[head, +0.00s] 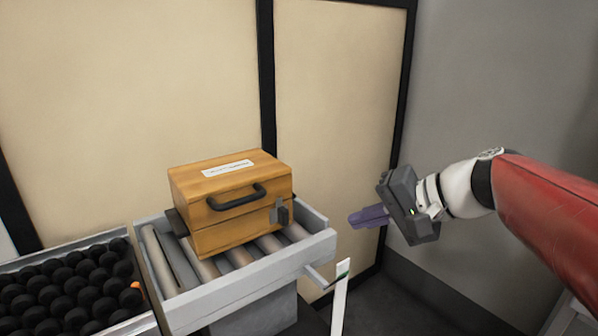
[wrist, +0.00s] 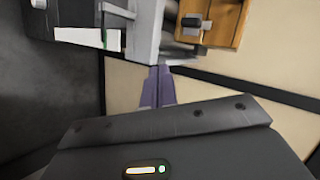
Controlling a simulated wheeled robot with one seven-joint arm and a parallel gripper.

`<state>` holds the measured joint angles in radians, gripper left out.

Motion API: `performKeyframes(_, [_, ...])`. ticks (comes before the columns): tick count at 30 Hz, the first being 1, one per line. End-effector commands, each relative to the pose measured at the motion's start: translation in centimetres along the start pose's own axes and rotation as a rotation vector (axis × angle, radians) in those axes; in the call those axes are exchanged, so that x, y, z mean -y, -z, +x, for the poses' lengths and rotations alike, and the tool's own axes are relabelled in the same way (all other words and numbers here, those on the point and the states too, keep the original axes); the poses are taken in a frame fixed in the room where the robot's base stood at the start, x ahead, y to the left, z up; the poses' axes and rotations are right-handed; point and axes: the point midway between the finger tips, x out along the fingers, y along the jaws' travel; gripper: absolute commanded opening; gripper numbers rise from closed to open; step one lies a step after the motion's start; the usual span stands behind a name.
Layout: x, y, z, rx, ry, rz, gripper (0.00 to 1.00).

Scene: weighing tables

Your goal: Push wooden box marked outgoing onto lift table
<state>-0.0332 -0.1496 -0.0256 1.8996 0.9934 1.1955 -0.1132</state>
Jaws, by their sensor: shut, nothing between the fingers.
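The wooden box (head: 232,200) is orange-brown with a black handle, a grey latch and a white label on its lid; the label's text is too small to read. It sits upright on the grey roller table (head: 255,283). My gripper (head: 352,219) is shut and empty, to the right of the box and beyond the table's right end, apart from both. In the wrist view the purple fingers (wrist: 158,72) are together, and part of the box (wrist: 222,20) shows at the top right. I cannot tell whether the roller table is the lift table.
A tray of black balls (head: 75,285) with one small orange piece adjoins the roller table on the left. A white upright strip (head: 340,295) stands by the table's right end. Beige panels (head: 335,110) with dark posts stand close behind. Floor shows at the lower right.

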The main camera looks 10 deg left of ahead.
Motion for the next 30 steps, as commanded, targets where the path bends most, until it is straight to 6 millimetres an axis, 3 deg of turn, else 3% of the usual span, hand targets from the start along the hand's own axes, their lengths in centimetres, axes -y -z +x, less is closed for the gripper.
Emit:
performKeyframes(1, [0.3, 1.8, 1.8, 0.021, 0.084, 0.026, 0.0])
performKeyframes(4, [2.7, 5.3, 3.7, 0.056, 0.274, 0.064, 0.0])
performKeyframes(9, [5.4, 9.6, 4.9, 0.086, 0.515, 0.094, 0.0])
performKeyframes(12, [6.3, 10.8, 4.9, 0.093, 0.584, 0.1, 0.0])
performKeyframes(19, [7.8, 10.9, 6.3, 0.098, 0.608, 0.1, 0.0])
performKeyframes(30, [12.3, 10.4, 12.7, 0.099, 0.606, 0.1, 0.0])
